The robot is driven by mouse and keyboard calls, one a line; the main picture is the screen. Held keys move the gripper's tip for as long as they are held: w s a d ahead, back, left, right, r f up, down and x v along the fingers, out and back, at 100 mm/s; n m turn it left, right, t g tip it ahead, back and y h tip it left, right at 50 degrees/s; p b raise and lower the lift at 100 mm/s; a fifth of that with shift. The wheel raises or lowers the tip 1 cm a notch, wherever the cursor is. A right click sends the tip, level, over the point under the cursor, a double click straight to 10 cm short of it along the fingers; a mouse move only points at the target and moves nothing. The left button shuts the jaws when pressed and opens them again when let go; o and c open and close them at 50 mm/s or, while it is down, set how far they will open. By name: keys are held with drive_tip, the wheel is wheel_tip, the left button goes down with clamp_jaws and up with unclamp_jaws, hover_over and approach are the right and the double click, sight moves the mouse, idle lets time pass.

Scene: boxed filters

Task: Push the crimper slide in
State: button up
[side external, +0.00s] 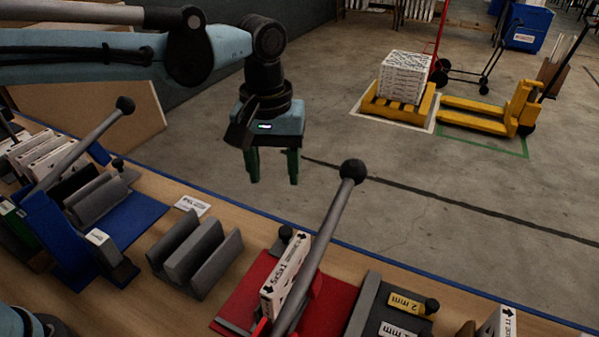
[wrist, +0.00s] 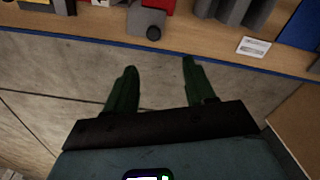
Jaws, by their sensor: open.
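The red crimper (side external: 334,300) stands on the workbench with its long grey lever (side external: 325,235) raised and tilted, topped by a black ball. A white printed filter box (side external: 285,278) stands upright in it. A small black knob (side external: 286,233) shows at its far side. In the wrist view a grey block, apparently the slide (wrist: 146,18), sticks out from the red part toward the blue bench edge, with a black knob (wrist: 153,33) on it. My gripper (side external: 274,181) is open and empty, fingers pointing down, beyond the bench edge and apart from the knob; its green fingers also show in the wrist view (wrist: 159,67).
A blue crimper (side external: 65,235) with a raised lever stands at left. A grey slotted holder (side external: 185,270) and a white card (side external: 192,205) lie between the crimpers. A dark tray with 2 mm labels (side external: 405,303) is at right. Open floor lies beyond the bench.

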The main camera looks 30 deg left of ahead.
sight(286, 230)
drive_tip(key=f, duration=0.4)
drive_tip(key=d+f, duration=0.1)
drive_tip(key=f, duration=0.7)
drive_tip(key=shift+w+d+f, duration=0.1)
drive_tip(key=shift+d+f, duration=0.15)
drive_tip(key=shift+f, duration=0.1)
clamp_jaws()
